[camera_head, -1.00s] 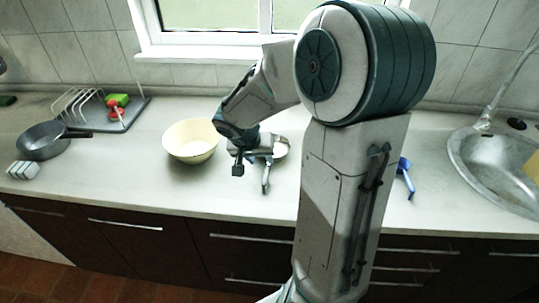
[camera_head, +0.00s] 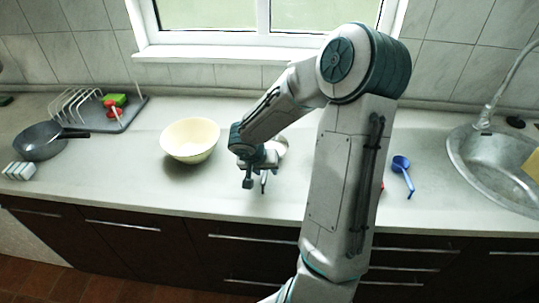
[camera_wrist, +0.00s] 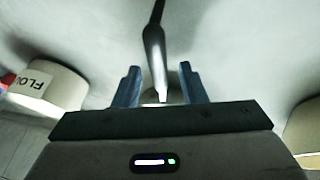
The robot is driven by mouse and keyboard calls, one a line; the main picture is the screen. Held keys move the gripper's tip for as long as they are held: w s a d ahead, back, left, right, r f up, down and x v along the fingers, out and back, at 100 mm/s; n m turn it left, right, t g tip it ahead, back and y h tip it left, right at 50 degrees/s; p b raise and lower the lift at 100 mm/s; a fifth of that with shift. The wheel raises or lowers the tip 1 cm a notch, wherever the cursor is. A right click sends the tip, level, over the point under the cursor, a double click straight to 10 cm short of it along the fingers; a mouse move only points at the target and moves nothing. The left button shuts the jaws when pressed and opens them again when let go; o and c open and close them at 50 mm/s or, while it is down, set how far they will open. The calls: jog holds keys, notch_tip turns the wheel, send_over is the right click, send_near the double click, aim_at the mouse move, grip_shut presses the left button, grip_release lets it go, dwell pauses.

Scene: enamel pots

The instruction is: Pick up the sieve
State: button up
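The likely sieve lies on the counter by my gripper (camera_head: 259,174). The fingers are apart, with gaps on both sides of the handle.
A cream bowl (camera_head: 190,141) stands left of my gripper. A blue ladle (camera_head: 402,168) lies right of my arm, before the sink (camera_head: 462,150). A pan (camera_head: 38,146) and dish rack (camera_head: 125,112) are far left. A flour container (camera_wrist: 62,88) shows in the wrist view.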

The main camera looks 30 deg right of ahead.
jog(key=shift+w+d+f, duration=0.1)
jog(key=shift+d+f, duration=0.1)
jog(key=shift+f, duration=0.25)
jog(key=shift+c, duration=0.4)
grip_shut()
